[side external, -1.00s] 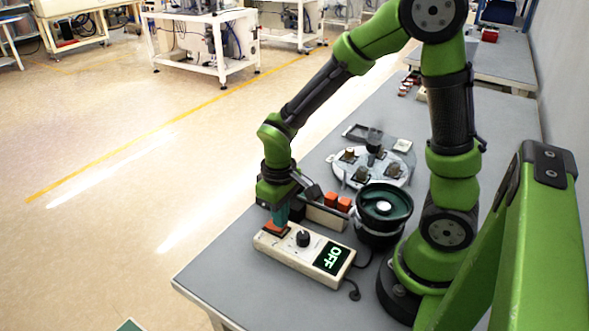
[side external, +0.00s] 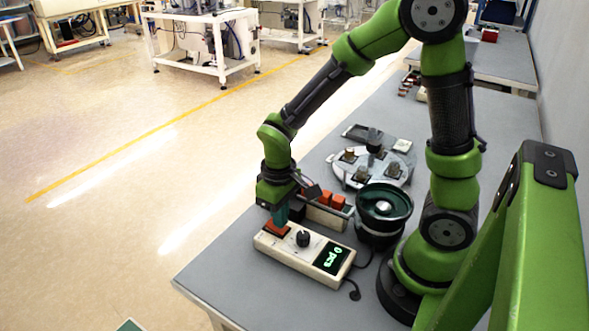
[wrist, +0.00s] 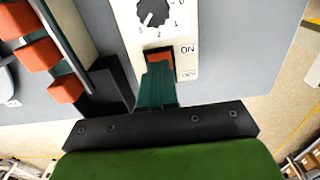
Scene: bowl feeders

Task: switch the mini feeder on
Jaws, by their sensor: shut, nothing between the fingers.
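The cream control box (side external: 284,256) lies on the grey bench, with a black knob (side external: 303,239) and a display (side external: 331,258) that is lit and reads "0 pcs". An orange-red switch (side external: 277,229) sits at its left end; in the wrist view the switch (wrist: 159,56) lies beside the printed word "ON". My gripper (side external: 281,220) is shut and empty, its green fingers pointing down at the switch. In the wrist view the fingertips (wrist: 157,68) overlap the switch's near edge and seem to touch it. The mini feeder's round dark green bowl (side external: 384,202) stands behind the box.
A rail with several orange blocks (side external: 323,197) runs just behind my gripper, near the bowl. A round plate with fixtures (side external: 345,171) lies further back. A cable (side external: 354,292) hangs by the box's right end. The bench front left is clear.

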